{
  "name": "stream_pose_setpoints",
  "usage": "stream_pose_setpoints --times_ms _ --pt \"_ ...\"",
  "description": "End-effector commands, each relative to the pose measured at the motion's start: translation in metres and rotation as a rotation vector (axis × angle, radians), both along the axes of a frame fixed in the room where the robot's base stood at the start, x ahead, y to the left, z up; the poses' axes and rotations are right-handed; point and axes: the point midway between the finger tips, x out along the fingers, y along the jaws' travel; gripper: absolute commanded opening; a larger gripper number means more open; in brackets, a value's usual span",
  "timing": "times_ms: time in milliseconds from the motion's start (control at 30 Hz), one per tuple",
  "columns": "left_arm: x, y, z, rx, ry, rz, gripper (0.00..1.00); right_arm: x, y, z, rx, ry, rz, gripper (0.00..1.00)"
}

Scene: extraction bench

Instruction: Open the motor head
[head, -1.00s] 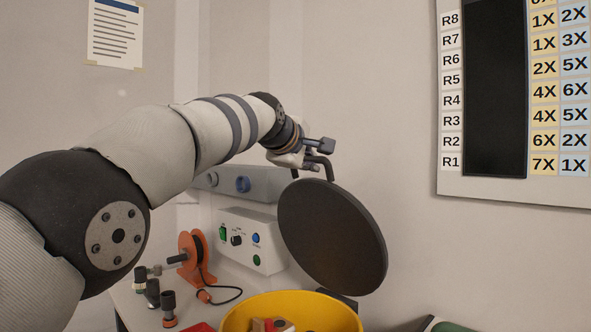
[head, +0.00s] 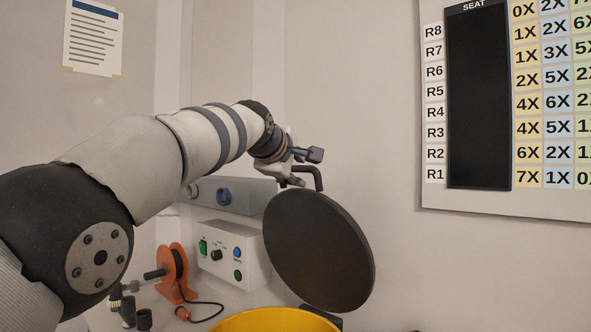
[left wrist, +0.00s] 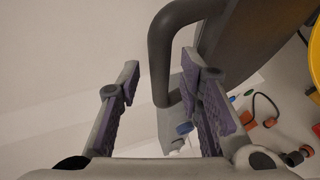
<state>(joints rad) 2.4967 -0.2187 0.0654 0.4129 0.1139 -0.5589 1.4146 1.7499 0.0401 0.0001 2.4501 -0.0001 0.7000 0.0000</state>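The motor head appears as a dark round disc (head: 319,252), tilted up steeply above a yellow bowl (head: 275,321). A bent dark handle (head: 317,177) rises from its top edge. My left gripper (head: 303,158) is at this handle, high in front of the back wall. In the left wrist view, the two purple-padded fingers (left wrist: 161,78) are spread apart. The handle (left wrist: 160,62) shows in the gap between them, with no clear contact on either finger. Part of the disc (left wrist: 235,40) shows behind the right finger. My right gripper is in neither view.
A white control box (head: 228,252) with knobs and an orange reel (head: 172,272) with a cable stand left of the disc. A grey panel (head: 232,194) is behind. A chart board (head: 478,100) hangs on the right wall. The space right of the disc looks clear.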

Motion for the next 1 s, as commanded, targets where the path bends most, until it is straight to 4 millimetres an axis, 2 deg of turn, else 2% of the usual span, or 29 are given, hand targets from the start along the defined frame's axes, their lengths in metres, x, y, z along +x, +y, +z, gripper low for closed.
stream_pose_setpoints --times_ms 267,733,1000 --pt "-0.006 0.001 0.003 0.001 0.002 -0.001 0.33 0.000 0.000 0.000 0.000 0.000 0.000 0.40" --pt "-0.065 0.016 0.022 0.000 -0.001 0.000 0.33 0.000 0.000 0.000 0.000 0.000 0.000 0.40" --pt "-0.070 0.018 0.022 -0.001 0.001 -0.001 0.33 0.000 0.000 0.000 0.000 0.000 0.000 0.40"
